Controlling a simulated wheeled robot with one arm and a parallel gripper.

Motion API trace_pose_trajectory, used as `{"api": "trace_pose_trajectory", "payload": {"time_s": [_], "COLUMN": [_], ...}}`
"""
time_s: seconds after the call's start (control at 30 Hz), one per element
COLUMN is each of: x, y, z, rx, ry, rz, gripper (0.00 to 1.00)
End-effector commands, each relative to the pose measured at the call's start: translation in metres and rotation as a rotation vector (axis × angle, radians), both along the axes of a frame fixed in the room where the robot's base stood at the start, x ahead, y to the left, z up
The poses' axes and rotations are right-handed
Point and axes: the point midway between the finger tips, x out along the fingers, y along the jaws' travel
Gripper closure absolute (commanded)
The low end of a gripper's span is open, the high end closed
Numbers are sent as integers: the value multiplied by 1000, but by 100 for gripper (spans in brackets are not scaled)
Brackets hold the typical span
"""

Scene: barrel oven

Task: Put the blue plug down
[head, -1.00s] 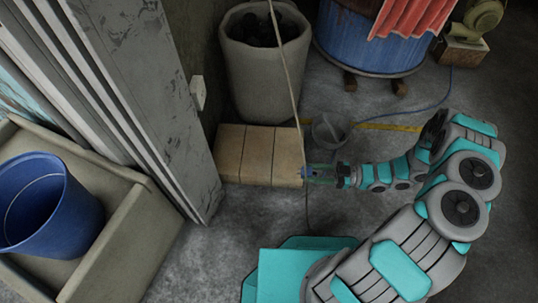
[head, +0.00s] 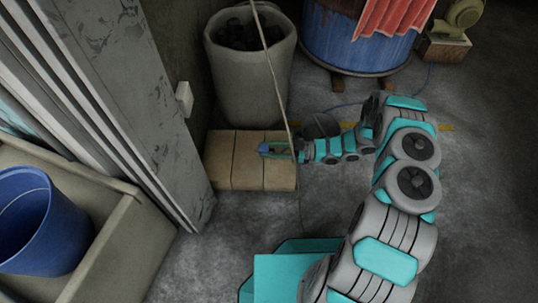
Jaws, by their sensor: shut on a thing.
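The blue plug (head: 265,148) shows as a small blue piece at the tip of my gripper (head: 272,151). My gripper is shut on it, over the right part of the tan block platform (head: 235,170) on the floor. I cannot tell whether the plug touches the platform's top or hangs just above it. The fingers hide part of the plug.
A grey bin (head: 250,75) of dark lumps stands behind the platform. A thin rope (head: 275,80) hangs down near my gripper. A white wall socket (head: 184,98) is at left. A blue tub (head: 45,220) sits in a stone trough.

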Motion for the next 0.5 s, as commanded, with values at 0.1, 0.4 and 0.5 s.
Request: {"api": "trace_pose_trajectory", "payload": {"time_s": [0.1,0.4,0.5], "x": [1,0,0], "y": [1,1,1], "z": [-16,-36,-35], "rx": [1,0,0], "ry": [-1,0,0], "rz": [-1,1,1], "gripper": [100,100,100]}}
